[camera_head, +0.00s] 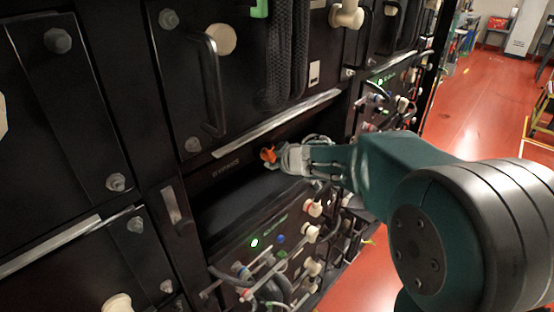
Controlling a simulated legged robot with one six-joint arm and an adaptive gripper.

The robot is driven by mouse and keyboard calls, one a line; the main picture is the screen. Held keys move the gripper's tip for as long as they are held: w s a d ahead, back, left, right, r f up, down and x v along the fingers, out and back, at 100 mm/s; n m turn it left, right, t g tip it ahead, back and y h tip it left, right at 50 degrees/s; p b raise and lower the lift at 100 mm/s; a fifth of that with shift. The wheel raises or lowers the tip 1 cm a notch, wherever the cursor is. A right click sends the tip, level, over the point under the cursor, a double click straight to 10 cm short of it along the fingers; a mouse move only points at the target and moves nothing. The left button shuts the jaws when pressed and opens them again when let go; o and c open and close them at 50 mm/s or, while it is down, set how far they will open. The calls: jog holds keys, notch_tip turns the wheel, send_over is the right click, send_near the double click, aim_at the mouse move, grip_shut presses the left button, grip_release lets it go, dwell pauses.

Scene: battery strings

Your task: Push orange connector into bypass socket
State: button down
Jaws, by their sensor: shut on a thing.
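The orange connector (268,155) shows at the tip of my gripper (281,157), at the dark recess in the middle of the battery rack. My gripper is shut on it, reaching in from the right. The connector is small in view, and my gripper covers its right side. I cannot tell whether it touches the rack. No bypass socket can be made out; it may be hidden behind the connector or my gripper.
A black panel with a handle (213,85) and a hanging black mesh hose (287,55) are above the recess. The red floor (470,100) is open at the right.

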jog(key=shift+w+a, duration=0.15)
jog(key=shift+c, duration=0.6)
grip_release()
jog(key=v, duration=1.2)
